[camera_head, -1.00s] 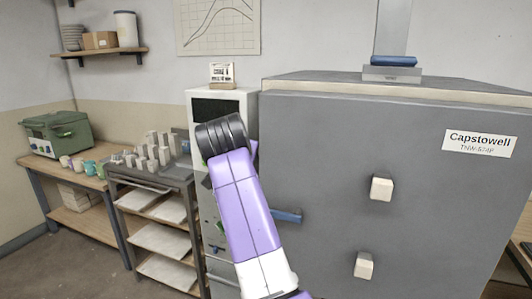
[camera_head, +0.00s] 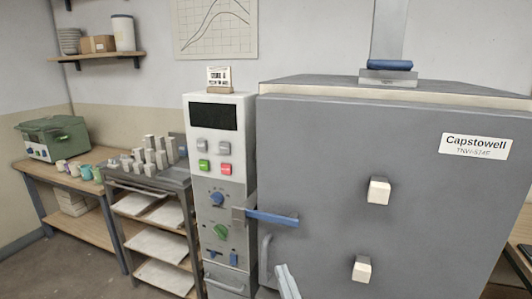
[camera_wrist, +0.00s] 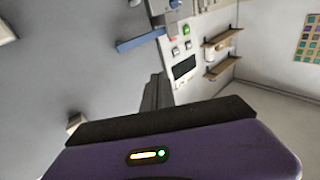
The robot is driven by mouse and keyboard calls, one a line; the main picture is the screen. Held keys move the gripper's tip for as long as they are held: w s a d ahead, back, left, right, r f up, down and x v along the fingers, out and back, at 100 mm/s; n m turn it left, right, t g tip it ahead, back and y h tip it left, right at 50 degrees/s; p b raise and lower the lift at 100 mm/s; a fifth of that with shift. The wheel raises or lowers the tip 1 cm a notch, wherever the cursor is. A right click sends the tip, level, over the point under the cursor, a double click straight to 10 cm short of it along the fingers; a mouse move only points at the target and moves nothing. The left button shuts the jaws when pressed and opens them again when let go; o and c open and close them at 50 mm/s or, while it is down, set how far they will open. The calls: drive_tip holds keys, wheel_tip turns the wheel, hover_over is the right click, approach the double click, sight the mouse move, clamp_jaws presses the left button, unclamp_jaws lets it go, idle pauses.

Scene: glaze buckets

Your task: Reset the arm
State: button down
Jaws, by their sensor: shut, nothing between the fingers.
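My gripper (camera_wrist: 155,93) shows in the wrist view as dark fingers beyond my purple wrist housing. The fingers are shut with nothing between them. The grey kiln (camera_head: 330,190) fills the right of the head view, with its door closed. Its blue-handled latch (camera_head: 272,218) sits at the door's left edge and shows in the wrist view as a blue bar (camera_wrist: 138,42). In the head view, a pale narrow piece pokes up at the bottom edge; I cannot tell what it is.
The control panel (camera_head: 215,165) stands left of the kiln door. Further left are a rack (camera_head: 150,183) with several grey blocks on top and a wooden bench (camera_head: 80,183) with a green case (camera_head: 55,135) and cups. A shelf (camera_head: 100,56) hangs above. Grey floor shows at lower left.

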drive_tip(key=s+d+f+g+h, duration=0.1)
drive_tip(key=s+d, duration=0.4)
drive_tip(key=s, duration=0.9)
drive_tip(key=s+d+f+m+g+h, duration=0.1)
drive_tip(key=s+d+f, duration=0.3)
drive_tip(key=s, duration=1)
drive_tip(key=s+d+f+m+g+h, duration=0.1)
drive_tip(key=s+d, duration=0.6)
drive_tip(key=s, duration=0.8)
drive_tip(key=shift+f+g+h, duration=0.4)
drive_tip(key=shift+f+h, duration=0.35)
drive_tip(key=shift+h, duration=0.05)
drive_tip(key=shift+d, duration=0.1)
